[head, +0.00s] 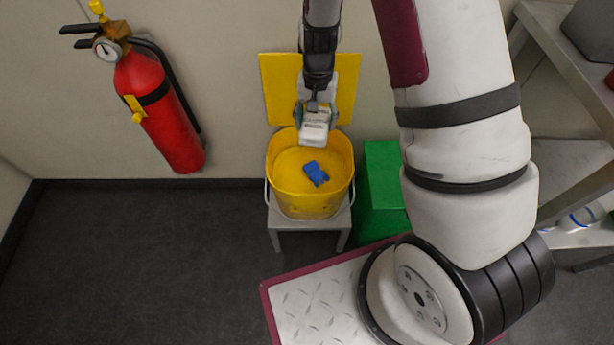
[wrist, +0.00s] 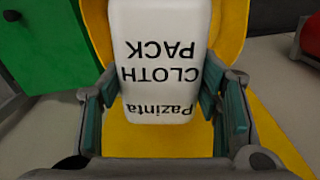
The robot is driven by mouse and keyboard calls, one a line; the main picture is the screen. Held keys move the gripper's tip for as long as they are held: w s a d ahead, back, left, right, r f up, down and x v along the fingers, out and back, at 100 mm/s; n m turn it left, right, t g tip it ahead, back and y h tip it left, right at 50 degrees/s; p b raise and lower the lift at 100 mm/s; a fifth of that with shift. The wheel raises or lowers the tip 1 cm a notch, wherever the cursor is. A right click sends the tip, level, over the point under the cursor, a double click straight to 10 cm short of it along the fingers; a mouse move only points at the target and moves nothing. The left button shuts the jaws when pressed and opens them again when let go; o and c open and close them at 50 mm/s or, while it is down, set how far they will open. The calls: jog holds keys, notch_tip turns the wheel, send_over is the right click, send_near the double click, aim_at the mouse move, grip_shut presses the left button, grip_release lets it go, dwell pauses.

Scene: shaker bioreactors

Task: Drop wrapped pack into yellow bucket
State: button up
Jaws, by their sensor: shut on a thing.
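The wrapped pack (head: 313,131) is white, with "Pazinta CLOTH PACK" printed on it; the lettering shows upside down in the wrist view (wrist: 160,60). My gripper (head: 317,112) is shut on the pack, with its green-padded fingers on either side of it in the wrist view (wrist: 163,115). The yellow bucket (head: 309,205) stands open on a small grey stool. In the head view the pack hangs over the back part of the bucket's opening. A blue object (head: 315,173) lies inside the bucket. The exact height of the pack above the rim is hard to tell.
A yellow panel (head: 279,88) is upright behind the bucket. A green box (head: 382,190) stands close on the bucket's right. A red fire extinguisher (head: 160,108) hangs on the wall to the left. Metal shelving (head: 570,65) is at the right. The dark floor at left is clear.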

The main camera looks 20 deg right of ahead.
notch_tip(320, 180, down, 6)
jog(key=b, duration=0.4)
jog(key=shift+b, duration=0.3)
jog(key=o, duration=1.2)
jog(key=shift+o, duration=0.2)
notch_tip(320, 180, up, 12)
